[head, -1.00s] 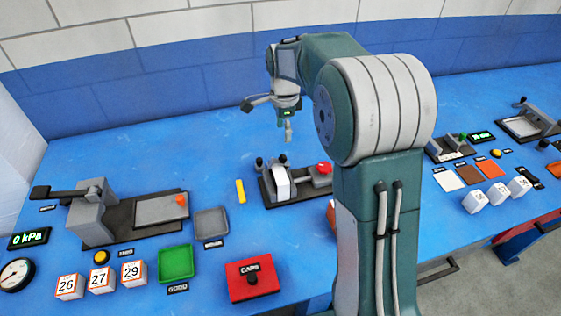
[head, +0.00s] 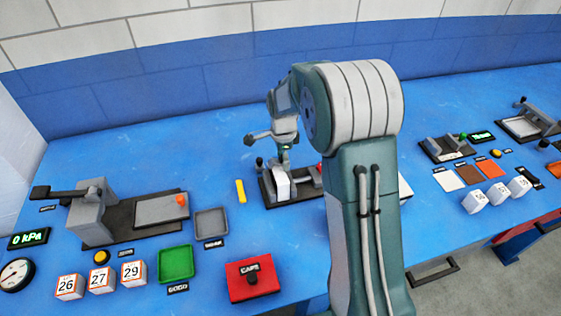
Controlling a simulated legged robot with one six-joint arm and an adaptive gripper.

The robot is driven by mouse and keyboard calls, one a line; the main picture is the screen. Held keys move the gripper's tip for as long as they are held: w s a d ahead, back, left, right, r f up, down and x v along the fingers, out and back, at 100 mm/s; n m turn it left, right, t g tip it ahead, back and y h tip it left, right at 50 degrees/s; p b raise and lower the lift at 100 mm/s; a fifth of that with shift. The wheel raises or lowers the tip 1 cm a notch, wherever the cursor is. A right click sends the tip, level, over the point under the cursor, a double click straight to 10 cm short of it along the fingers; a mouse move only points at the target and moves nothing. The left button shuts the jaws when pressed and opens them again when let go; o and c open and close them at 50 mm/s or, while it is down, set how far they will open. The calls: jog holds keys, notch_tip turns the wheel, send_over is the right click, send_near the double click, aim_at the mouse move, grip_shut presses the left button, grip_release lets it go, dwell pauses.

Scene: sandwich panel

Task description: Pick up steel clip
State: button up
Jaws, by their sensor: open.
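I cannot pick out the steel clip for certain in the head view; it is too small to tell or hidden behind my arm or gripper. My gripper (head: 285,164) is open and points down at the back edge of a dark fixture (head: 268,190). It is close above or beside the fixture's white curved block (head: 282,185); I cannot tell whether it touches. The fingertips are small and partly merge with the fixture. My arm covers the fixture's right part and the table behind it.
A grey tray (head: 211,223), a green tray (head: 176,263) and a red caps box (head: 254,279) stand nearer. A lever press (head: 94,212) is at left. The back left table (head: 150,155) is clear.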

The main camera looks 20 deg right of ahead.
grip_shut()
dwell(0.3)
